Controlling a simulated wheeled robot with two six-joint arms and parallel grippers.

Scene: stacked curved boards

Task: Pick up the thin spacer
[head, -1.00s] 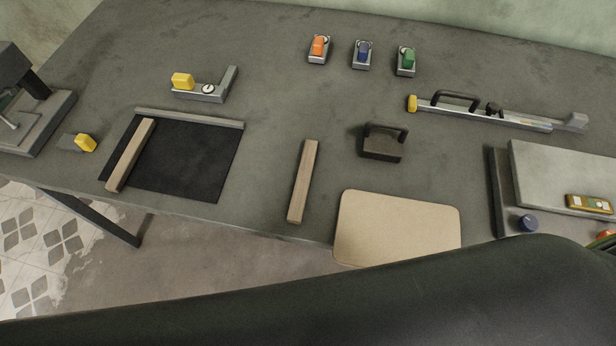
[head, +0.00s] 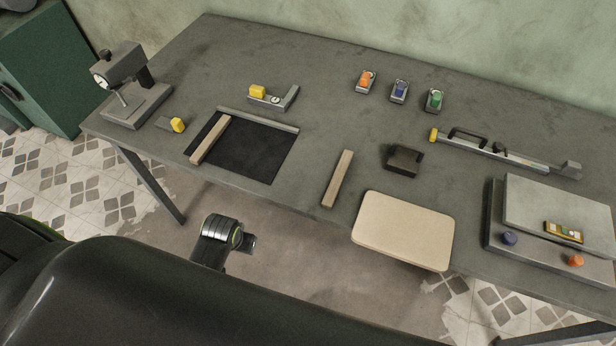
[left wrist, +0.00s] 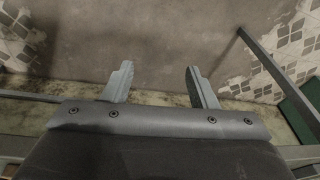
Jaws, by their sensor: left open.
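No part is plainly marked as the thin spacer, and I cannot tell which one it is. Two narrow wooden strips lie on the table: one strip (head: 211,140) on the left edge of a black mat (head: 262,158), another strip (head: 337,179) on bare table to the right of it. A tan board with rounded corners (head: 403,230) lies at the front edge. My left gripper (left wrist: 161,84) is open and empty over bare floor in the left wrist view. My arm link (head: 219,238) shows below the table's front edge in the head view. My right gripper is not in view.
The table's middle is largely clear.

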